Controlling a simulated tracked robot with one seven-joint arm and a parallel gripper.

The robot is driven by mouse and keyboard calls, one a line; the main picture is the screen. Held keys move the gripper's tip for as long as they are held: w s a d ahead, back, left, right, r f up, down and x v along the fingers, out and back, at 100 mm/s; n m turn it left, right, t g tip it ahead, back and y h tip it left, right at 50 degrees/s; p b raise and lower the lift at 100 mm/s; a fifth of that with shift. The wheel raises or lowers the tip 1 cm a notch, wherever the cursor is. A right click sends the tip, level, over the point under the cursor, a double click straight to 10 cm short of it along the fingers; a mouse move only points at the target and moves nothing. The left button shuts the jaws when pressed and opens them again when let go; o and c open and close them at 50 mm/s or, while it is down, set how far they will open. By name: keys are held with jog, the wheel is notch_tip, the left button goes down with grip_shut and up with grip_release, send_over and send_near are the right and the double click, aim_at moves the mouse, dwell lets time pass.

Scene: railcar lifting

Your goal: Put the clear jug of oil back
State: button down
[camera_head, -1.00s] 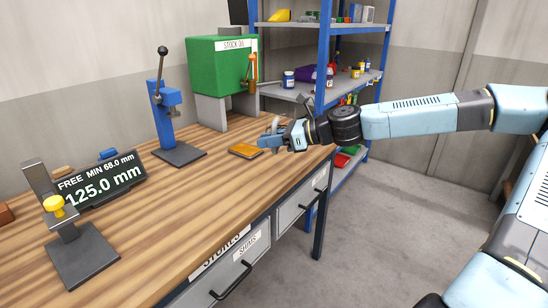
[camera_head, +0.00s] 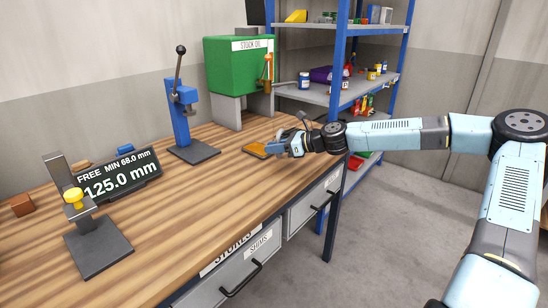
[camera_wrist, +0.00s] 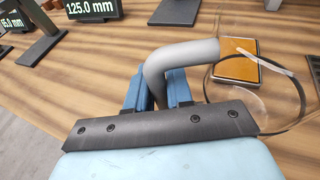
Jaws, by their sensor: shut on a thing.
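My gripper (camera_head: 277,148) is at the right end of the workbench, just right of an orange pad (camera_head: 256,150). In the wrist view its blue fingers (camera_wrist: 158,92) are shut on the grey curved handle of the clear jug (camera_wrist: 182,56). The jug's see-through body shows as a thin dark rim and faint outline right of the handle, overlapping the orange pad (camera_wrist: 238,62) in that view. In the head view the jug is mostly hidden by the gripper. I cannot tell whether its base touches the bench.
A green STOCK OIL tank (camera_head: 238,65) stands on grey blocks behind the pad. A blue lever press (camera_head: 185,125) and a gauge with a 125.0 mm display (camera_head: 118,178) stand further left. Blue shelving (camera_head: 335,95) is behind at right. The bench's front middle is clear.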

jog(key=shift+w+a+f, duration=0.1)
jog(key=shift+w+f, duration=0.1)
jog(key=shift+f, duration=0.8)
jog(key=shift+w+a+f, duration=0.1)
jog(key=shift+w+f, duration=0.05)
jog(key=shift+f, duration=0.8)
jog(key=c, duration=1)
grip_release()
jog(key=shift+d, duration=0.15)
jog(key=v, duration=1.2)
